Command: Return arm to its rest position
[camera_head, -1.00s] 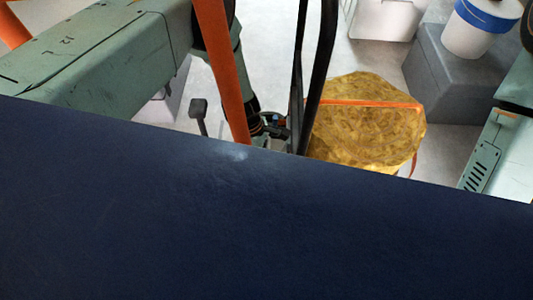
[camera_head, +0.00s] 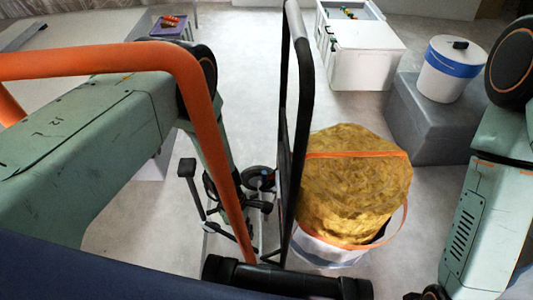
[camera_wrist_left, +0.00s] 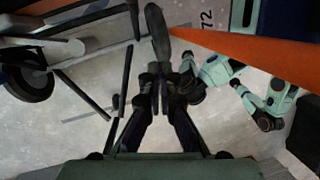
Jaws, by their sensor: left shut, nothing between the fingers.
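My left arm comes in from the left in the head view and bends downward behind an orange tube (camera_head: 207,105). My left gripper (camera_head: 262,206) hangs low, beside the tube and just left of a tall black bar (camera_head: 294,130), partly hidden by the tube. In the left wrist view the same gripper (camera_wrist_left: 157,78) has its dark fingers together, with nothing seen between them. My right arm shows at the right edge of the head view, but its gripper is out of frame.
A bucket (camera_head: 330,256) of yellow material (camera_head: 355,190) stands right of the bar. A white lidded pail (camera_head: 452,70) rests on a grey block (camera_head: 425,120); a white cabinet (camera_head: 362,55) is behind. A dark blue surface (camera_head: 75,275) fills the bottom left. Floor shows between.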

